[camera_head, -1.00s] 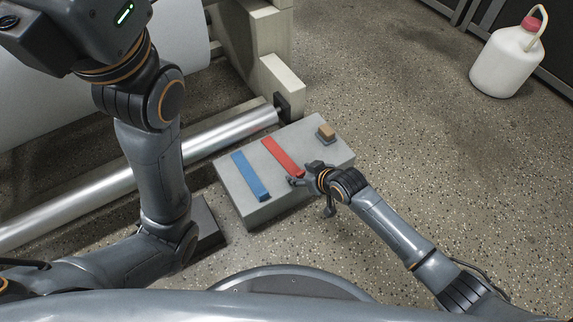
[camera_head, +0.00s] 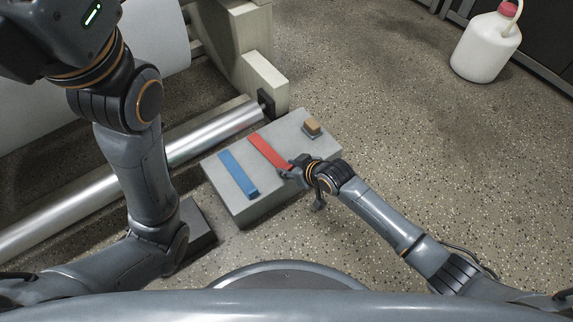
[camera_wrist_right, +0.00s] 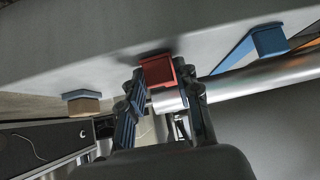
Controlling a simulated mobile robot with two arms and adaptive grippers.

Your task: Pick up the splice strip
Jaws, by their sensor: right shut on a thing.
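A long red strip (camera_head: 268,149) lies on the top of a pale grey block (camera_head: 238,203), with a blue strip (camera_head: 238,174) to its left. The frames do not show which strip bears the name splice strip. My right gripper (camera_head: 287,171) is at the near end of the red strip and shut on it. In the right wrist view, the end of the red strip (camera_wrist_right: 159,73) sits between the two fingers of the right gripper (camera_wrist_right: 160,88). The strip appears to rest on the block still. My left arm is at the left; its fingers are out of frame.
A small tan-topped block (camera_head: 312,125) stands at the grey block's right end. A shiny metal roller (camera_head: 215,132) runs behind the grey block. A white jug (camera_head: 486,47) with a red cap stands far right.

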